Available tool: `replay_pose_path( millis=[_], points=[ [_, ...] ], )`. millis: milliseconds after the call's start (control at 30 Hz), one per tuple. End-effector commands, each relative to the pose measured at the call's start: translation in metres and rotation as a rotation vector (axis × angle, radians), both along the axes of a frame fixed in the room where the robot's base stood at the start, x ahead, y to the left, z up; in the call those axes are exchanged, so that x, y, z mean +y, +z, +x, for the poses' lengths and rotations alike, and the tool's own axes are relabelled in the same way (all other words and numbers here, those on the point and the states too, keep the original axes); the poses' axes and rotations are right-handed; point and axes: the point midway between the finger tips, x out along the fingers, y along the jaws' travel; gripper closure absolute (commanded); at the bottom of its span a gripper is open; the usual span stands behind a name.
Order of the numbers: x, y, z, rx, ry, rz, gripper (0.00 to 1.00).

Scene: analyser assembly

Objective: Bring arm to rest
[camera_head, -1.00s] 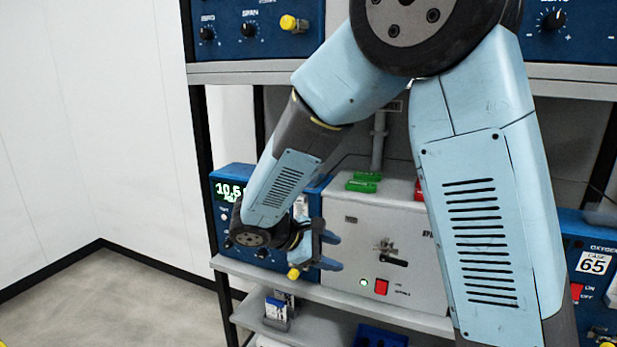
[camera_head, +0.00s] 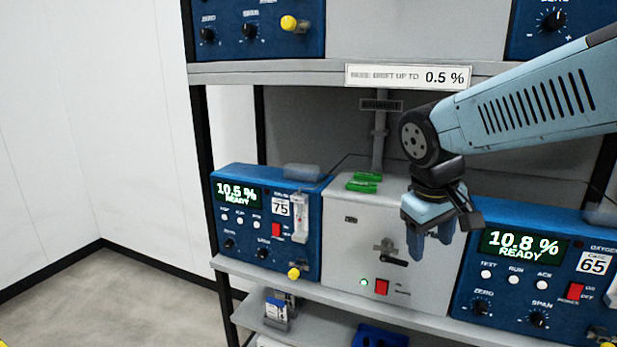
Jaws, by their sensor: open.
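My gripper (camera_head: 432,250) points down in front of the right part of the grey box and the left edge of the right blue analyser. Its blue fingers are apart and nothing shows between them. My light blue forearm comes in from the right edge. The left blue analyser (camera_head: 243,258) reads 10.5 % READY and carries a 75 label. The right blue analyser (camera_head: 500,298) reads 10.8 % READY and carries a 65 label. The grey box (camera_head: 345,235) between them has a latch handle (camera_head: 392,256), a lit green lamp and a red switch (camera_head: 381,287).
A shelf above carries more blue units and a sign (camera_head: 408,77) reading 0.5 %. Two green pieces (camera_head: 364,182) lie on the grey box. A lower shelf holds a small item (camera_head: 277,310) and a blue tray (camera_head: 380,336). The floor at left is clear.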

Motion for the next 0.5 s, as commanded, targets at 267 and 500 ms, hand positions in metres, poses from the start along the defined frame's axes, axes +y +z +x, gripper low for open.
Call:
replay_pose_path(
  millis=[267,500],
  points=[
    [-0.016,0.024,-0.037,-0.190,-0.196,0.199,0.41],
    [-0.021,0.035,-0.054,-0.297,-0.288,0.296,0.41]
  ],
)
